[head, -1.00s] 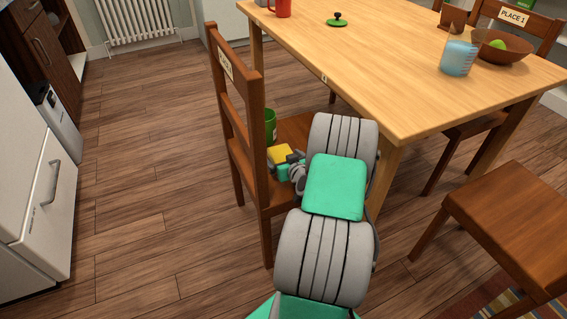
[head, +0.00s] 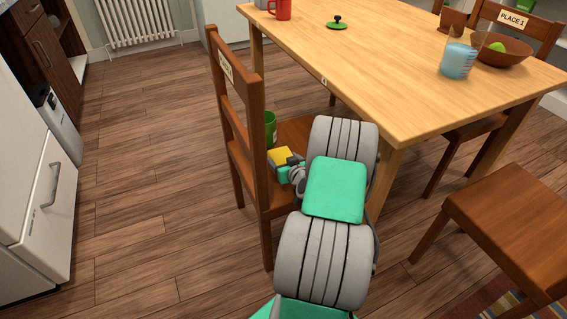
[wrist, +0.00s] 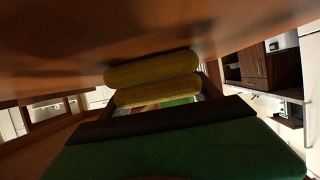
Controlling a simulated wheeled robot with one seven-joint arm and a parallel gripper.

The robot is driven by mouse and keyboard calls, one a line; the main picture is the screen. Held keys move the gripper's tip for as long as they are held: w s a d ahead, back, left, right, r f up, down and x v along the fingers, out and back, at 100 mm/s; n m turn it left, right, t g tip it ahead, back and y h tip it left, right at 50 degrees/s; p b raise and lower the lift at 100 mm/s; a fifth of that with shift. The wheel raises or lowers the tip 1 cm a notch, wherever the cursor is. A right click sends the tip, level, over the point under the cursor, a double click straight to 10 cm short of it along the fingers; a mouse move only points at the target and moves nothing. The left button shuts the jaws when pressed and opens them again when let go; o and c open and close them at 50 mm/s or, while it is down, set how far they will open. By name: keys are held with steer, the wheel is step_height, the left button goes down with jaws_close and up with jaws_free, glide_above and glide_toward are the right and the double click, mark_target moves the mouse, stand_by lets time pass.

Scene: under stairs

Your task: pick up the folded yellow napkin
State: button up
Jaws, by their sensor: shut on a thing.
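The folded yellow napkin (head: 279,155) shows in the head view above the seat of the nearest wooden chair (head: 265,150), just behind its backrest. My gripper (head: 290,160) is shut on it, with part of the arm in front. My gripper's dark edge and green body fill the bottom of that view. Whether the napkin touches the seat I cannot tell.
A green cup (head: 270,128) stands on the same chair, close behind the napkin. The wooden table (head: 400,75) edge is right of my arm. It bears a red mug (head: 283,10), a blue-filled measuring cup (head: 458,60) and a bowl (head: 497,56). Floor at left is clear.

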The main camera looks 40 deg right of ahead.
mark_target(284, 158)
step_height(284, 158, up, 10)
steer(key=p, duration=0.3)
steer(key=shift+p, duration=0.35)
